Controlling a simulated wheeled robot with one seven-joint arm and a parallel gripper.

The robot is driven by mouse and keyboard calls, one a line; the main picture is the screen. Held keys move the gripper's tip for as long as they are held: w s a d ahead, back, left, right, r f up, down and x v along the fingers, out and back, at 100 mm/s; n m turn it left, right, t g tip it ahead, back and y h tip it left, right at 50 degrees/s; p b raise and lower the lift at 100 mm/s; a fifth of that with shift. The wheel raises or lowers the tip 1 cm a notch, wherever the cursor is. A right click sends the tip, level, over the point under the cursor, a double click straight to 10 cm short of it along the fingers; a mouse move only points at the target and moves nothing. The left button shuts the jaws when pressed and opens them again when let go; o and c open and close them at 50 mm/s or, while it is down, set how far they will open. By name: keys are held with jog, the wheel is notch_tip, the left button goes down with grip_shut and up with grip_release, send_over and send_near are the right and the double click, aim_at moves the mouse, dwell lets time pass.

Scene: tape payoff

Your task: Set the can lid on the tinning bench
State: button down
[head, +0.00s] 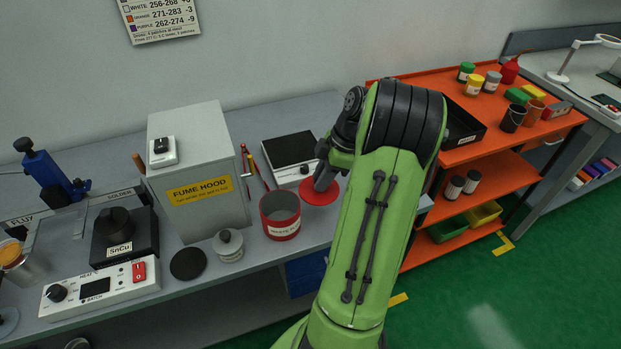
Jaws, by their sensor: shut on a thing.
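The can lid (317,194), a flat red disc, is at my gripper (321,187), right of the red can. My gripper points down and is shut on the lid; my fingers hide its upper part. The lid looks level and very low over the grey tinning bench (258,262); I cannot tell whether it touches the bench. The open red can (281,216) with a white label stands upright on the bench, left of the lid.
A black-topped scale (290,150) is just behind the lid. An orange shelf cart (480,130) is at right.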

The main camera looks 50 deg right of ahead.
aim_at(328, 189)
jog(key=shift+s+f+b, duration=0.3)
jog(key=shift+f+b, duration=0.05)
jog(key=shift+b, duration=0.05)
notch_tip(328, 189, down, 5)
jog(key=b, duration=0.4)
jog(key=shift+f, duration=0.2)
jog(key=shift+f+b, duration=0.3)
jog(key=shift+b, duration=0.2)
jog(key=shift+c, duration=1.3)
grip_release()
notch_tip(328, 189, up, 7)
jog(key=p, duration=0.6)
jog(key=shift+r, duration=0.1)
